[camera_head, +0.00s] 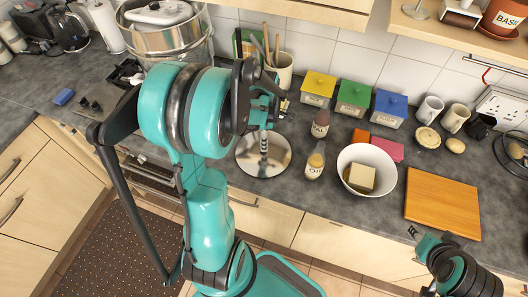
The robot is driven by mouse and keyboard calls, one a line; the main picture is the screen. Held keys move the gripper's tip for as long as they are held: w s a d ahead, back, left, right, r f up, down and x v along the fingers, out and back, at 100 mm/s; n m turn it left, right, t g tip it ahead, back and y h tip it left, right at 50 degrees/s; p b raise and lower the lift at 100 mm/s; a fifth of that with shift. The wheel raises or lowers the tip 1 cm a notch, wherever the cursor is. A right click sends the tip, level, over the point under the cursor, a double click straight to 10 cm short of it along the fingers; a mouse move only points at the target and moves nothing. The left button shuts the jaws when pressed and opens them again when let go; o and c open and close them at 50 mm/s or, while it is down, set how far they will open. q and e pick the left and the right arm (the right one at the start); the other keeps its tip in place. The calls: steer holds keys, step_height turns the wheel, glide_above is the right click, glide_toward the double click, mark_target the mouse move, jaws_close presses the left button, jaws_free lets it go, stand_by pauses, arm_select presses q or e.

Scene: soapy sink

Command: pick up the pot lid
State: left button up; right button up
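A round, shiny metal disc, which looks like the pot lid (248,160), shows near the counter's front edge, left of the oil bottle. A dark striped upright shape crosses its middle; I cannot tell whether this is a handle or a reflection. My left gripper (266,112) is just above the disc in the picture, pointing down. Its fingers are small and partly hidden by my arm, so its opening and any contact are unclear. My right gripper (416,234) is low at the right, in front of the cutting board and away from the disc; its fingers are unclear.
A white bowl (382,160) with a pale block, an oil bottle (315,162) and a dark red bottle (320,124) stand right of the disc. A wooden cutting board (443,203) lies farther right. A large metal pot (170,42) stands at the back left. Colored canisters line the wall.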

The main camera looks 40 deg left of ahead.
arm_select(q)
step_height(320, 180, down, 4)
steer(key=shift+s+f+b, duration=0.15)
steer(key=shift+b, duration=0.35)
jaws_close()
